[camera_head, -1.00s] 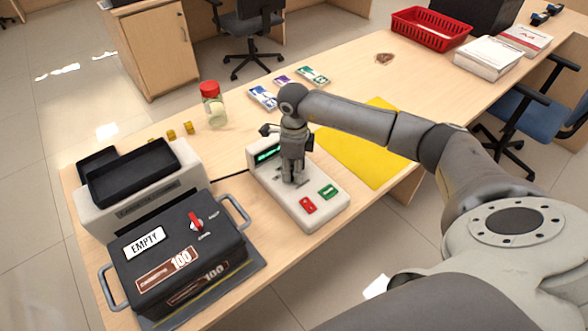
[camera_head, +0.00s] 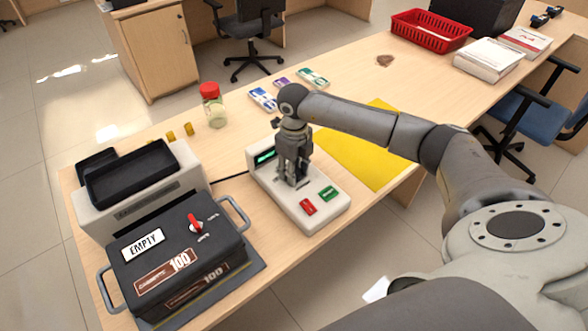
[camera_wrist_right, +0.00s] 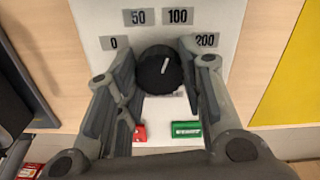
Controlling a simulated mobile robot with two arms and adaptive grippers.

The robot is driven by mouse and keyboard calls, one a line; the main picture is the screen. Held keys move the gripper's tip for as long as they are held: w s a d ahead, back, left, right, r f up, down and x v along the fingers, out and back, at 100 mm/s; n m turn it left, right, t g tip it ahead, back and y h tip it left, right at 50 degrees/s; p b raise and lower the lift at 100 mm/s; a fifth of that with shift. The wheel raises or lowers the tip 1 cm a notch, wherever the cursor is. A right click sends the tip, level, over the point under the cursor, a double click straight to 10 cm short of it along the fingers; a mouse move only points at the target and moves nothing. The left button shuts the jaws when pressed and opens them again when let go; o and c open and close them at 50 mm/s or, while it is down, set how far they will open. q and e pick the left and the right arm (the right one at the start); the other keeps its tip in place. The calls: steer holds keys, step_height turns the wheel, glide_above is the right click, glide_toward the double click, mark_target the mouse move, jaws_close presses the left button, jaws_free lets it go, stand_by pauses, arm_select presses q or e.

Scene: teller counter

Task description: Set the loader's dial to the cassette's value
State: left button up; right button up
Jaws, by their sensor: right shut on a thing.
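The loader (camera_head: 311,212) is a pale box on the counter with a green-lit display, a red button and a green button. Its black round dial (camera_wrist_right: 157,82) shows in the wrist view, below labels 0, 50, 100 and 200. The dial's white mark slants up toward the 100 label (camera_wrist_right: 178,16). My right gripper (camera_head: 293,181) points down over the loader, shut on the dial, its fingers on either side. In the head view the gripper hides the dial. The dark cassette (camera_head: 178,262) at lower left reads 100 and EMPTY, with a red switch on top. My left gripper is not in view.
A grey machine with a black tray (camera_head: 132,176) stands behind the cassette. A red-lidded jar (camera_head: 213,108), banknote bundles (camera_head: 313,78) and a yellow mat (camera_head: 365,150) lie around the loader. A red basket (camera_head: 430,30) is farther back.

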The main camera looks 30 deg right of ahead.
steer(key=shift+w+r, duration=0.1)
steer(key=o, duration=1)
steer(key=shift+o, duration=0.2)
step_height(320, 180, up, 12)
stand_by(0.5)
